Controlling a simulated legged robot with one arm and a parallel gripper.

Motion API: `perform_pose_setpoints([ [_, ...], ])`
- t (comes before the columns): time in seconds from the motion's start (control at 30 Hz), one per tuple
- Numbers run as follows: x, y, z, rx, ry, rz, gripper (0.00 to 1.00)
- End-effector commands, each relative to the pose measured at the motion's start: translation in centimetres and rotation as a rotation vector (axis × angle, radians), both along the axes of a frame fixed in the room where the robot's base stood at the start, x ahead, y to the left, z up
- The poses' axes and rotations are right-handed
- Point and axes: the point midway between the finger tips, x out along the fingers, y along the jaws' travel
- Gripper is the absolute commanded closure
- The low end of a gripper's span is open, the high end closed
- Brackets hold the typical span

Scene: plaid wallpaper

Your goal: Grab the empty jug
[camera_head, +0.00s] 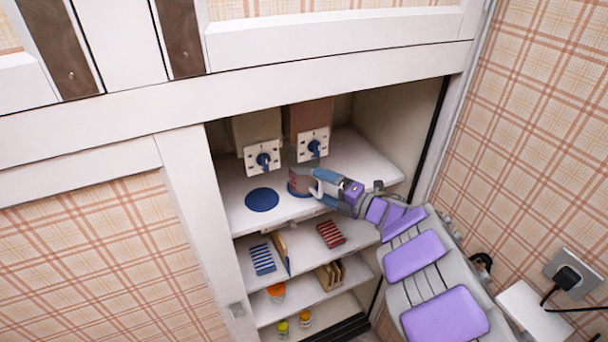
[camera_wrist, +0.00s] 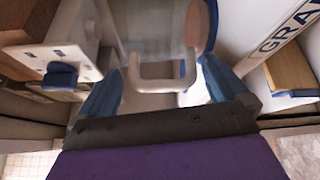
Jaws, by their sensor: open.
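A see-through jug (camera_head: 301,180) stands on the right blue disc (camera_head: 292,189) on the upper shelf, below the right dispenser. In the wrist view the jug (camera_wrist: 155,38) shows at the top centre, with its pale handle (camera_wrist: 163,85) facing me. My gripper (camera_head: 316,182) reaches in from the right at the jug's handle side. In the wrist view my gripper (camera_wrist: 162,88) is open, its blue fingers on either side of the handle. I cannot tell whether they touch it. No liquid can be made out in the jug.
Two dispensers with blue taps, left (camera_head: 262,158) and right (camera_head: 313,146), hang above the shelf (camera_head: 240,205). A bare blue disc (camera_head: 262,200) lies left of the jug. Lower shelves hold boxes and jars. The cabinet's side wall (camera_head: 400,120) stands on the right.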

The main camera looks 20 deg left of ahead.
Motion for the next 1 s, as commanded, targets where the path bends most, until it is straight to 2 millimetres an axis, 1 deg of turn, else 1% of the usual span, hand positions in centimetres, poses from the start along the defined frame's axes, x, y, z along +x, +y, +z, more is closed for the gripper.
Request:
perform_pose_setpoints([
  [0.07,0.03,-0.2,0.0,0.0,0.0,-0.001,0.02],
  [0.57,0.01,-0.03,-0.05,-0.001,0.0,-0.001,0.5],
  [0.6,0.02,-0.03,-0.03,-0.001,0.0,-0.001,0.51],
  [1.0,0.04,-0.18,0.27,-0.001,0.0,-0.001,0.51],
])
